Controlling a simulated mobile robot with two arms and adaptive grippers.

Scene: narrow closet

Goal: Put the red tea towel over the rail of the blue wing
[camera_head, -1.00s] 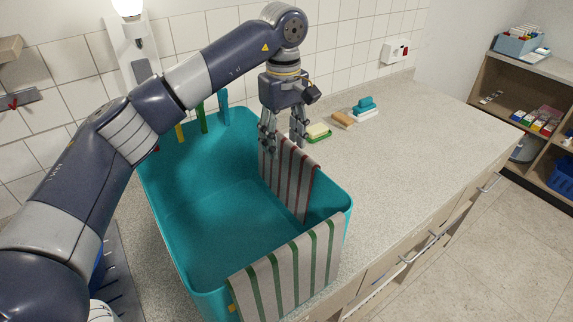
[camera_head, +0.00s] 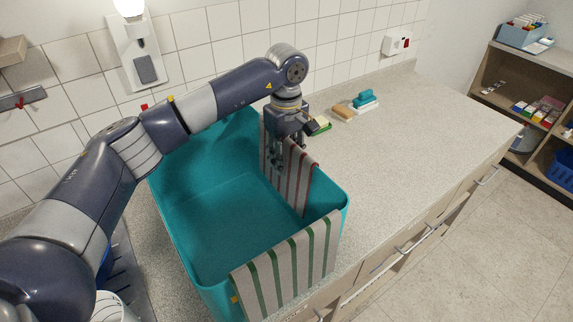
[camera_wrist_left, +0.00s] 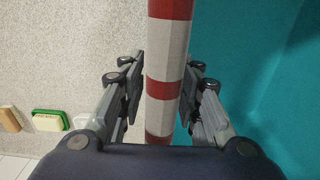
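The red tea towel, pale with red stripes, hangs over the far right wall of the teal tub (camera_head: 195,265); its inner side (camera_head: 298,182) shows in the head view. In the left wrist view the towel (camera_wrist_left: 170,45) is a red-and-white banded strip along the rim, seen from above. My left gripper (camera_head: 275,162) is at the towel's top edge, pointing down. In the wrist view its fingers (camera_wrist_left: 165,90) stand on either side of the towel, open, with gaps. A blue piece (camera_head: 104,262) shows behind my left arm; I cannot tell whether it is the wing. My right gripper is out of view.
A green-striped towel (camera_head: 290,268) hangs over the tub's near wall. The counter (camera_head: 420,140) to the right is clear. Shelves (camera_head: 535,105) stand far right.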

